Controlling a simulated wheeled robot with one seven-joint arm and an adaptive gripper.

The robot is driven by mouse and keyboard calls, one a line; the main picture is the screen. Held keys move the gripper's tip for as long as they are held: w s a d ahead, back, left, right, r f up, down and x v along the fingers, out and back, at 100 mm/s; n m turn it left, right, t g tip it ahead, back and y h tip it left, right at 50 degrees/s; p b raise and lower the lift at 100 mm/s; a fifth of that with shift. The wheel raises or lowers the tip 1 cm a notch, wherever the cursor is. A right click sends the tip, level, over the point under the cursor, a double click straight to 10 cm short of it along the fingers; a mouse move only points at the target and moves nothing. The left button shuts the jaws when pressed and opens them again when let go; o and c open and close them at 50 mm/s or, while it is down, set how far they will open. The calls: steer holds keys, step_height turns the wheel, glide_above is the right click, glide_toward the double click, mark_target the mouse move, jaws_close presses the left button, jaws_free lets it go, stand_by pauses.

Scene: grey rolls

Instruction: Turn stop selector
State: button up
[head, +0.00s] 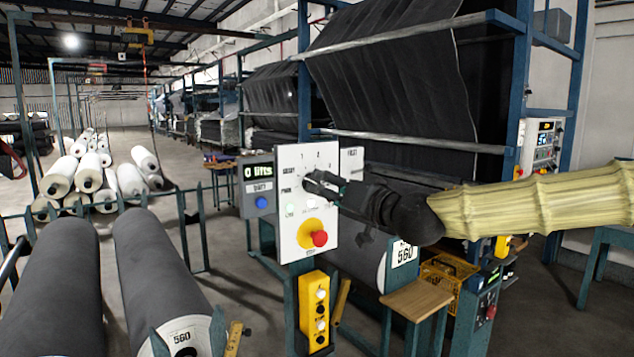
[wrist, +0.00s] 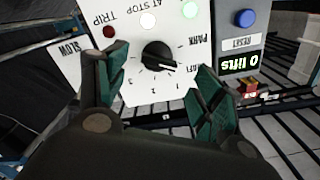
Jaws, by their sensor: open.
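The stop selector is a black round knob (wrist: 158,57) on a white panel (head: 291,235) with printed positions around it. In the wrist view the knob lies between and beyond my gripper's fingertips (wrist: 160,75). The green-padded fingers are spread apart, and a gap shows on each side of the knob. In the head view my gripper (head: 325,184) reaches in from the right in front of the panel and covers the knob. The knob's white pointer mark points to the right in the wrist view, toward the lettering. I cannot tell how far the fingertips are from the panel face.
A red button (head: 319,239) on a yellow base sits low on the panel. A grey counter box (head: 258,187) reading "0 lifts" with a blue button adjoins at left. A yellow button box (head: 314,312) hangs below. Grey rolls (head: 165,270) lie at left.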

steer(key=shift+p+x, duration=0.75)
steer(key=shift+x, duration=1.85)
steer(key=c, duration=1)
